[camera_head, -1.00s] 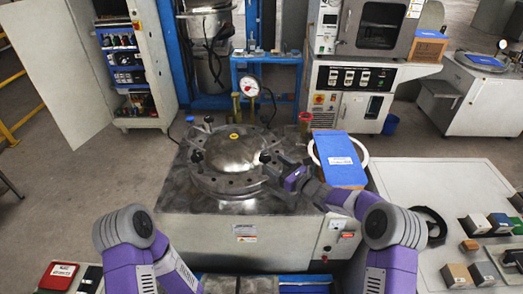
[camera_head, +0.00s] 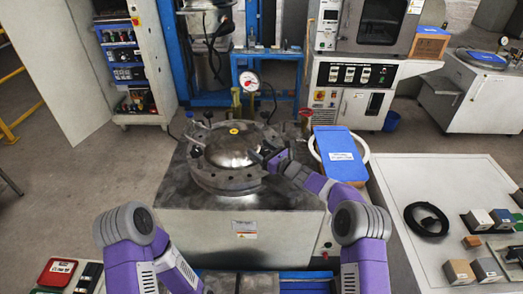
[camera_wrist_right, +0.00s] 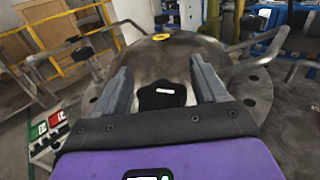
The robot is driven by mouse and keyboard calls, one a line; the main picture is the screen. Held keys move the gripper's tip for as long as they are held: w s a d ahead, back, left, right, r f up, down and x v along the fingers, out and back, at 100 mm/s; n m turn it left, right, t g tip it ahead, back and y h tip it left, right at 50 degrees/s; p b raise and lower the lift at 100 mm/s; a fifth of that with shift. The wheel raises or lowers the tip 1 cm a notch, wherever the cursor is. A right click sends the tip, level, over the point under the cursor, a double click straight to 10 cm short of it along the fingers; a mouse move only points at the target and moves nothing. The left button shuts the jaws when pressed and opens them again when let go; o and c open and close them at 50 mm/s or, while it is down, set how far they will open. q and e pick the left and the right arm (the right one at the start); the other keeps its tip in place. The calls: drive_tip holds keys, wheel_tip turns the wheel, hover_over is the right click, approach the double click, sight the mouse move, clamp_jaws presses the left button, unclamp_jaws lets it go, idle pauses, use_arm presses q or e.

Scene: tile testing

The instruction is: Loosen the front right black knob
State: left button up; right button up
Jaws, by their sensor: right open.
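The round metal vessel lid (camera_head: 228,150) sits on a metal cabinet in the middle of the head view, with black knobs around its rim. My right gripper (camera_head: 266,154) is at the lid's front right edge and covers the knob there. In the right wrist view a black knob (camera_wrist_right: 162,97) with a small white mark lies between the two open fingers of the right gripper (camera_wrist_right: 160,80). Gaps show on both sides of it. My left arm shows at the lower left, but its gripper is not in view.
A pressure gauge (camera_head: 249,80) stands behind the lid. A blue box (camera_head: 340,158) lies on a white ring to the right. A side table (camera_head: 395,190) holds a black cable coil (camera_head: 426,219) and several small blocks. Another black knob (camera_head: 196,151) is at the lid's left.

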drive_tip(key=shift+c, duration=0.5)
drive_tip(key=c, duration=0.9)
drive_tip(key=shift+r+n+g+y+p, duration=0.2)
drive_tip(key=shift+n+g+y+p, duration=0.3)
drive_tip(key=shift+g+y+p, duration=0.15)
drive_tip(key=shift+n+g+y, duration=0.35)
drive_tip(key=shift+n+g, duration=0.05)
drive_tip(key=shift+g, duration=0.05)
drive_tip(key=shift+s+a+n+g+y, duration=0.15)
drive_tip(key=shift+n+g+y, duration=0.25)
drive_tip(key=shift+n+g, duration=0.2)
drive_tip(key=shift+s+f+n+g+y+b, duration=0.1)
drive_tip(key=shift+n+g+y+b, duration=0.3)
drive_tip(key=shift+n+g+b, duration=0.6)
drive_tip(key=shift+f+m, duration=0.1)
drive_tip(key=shift+m, duration=0.2)
drive_tip(key=o, duration=1)
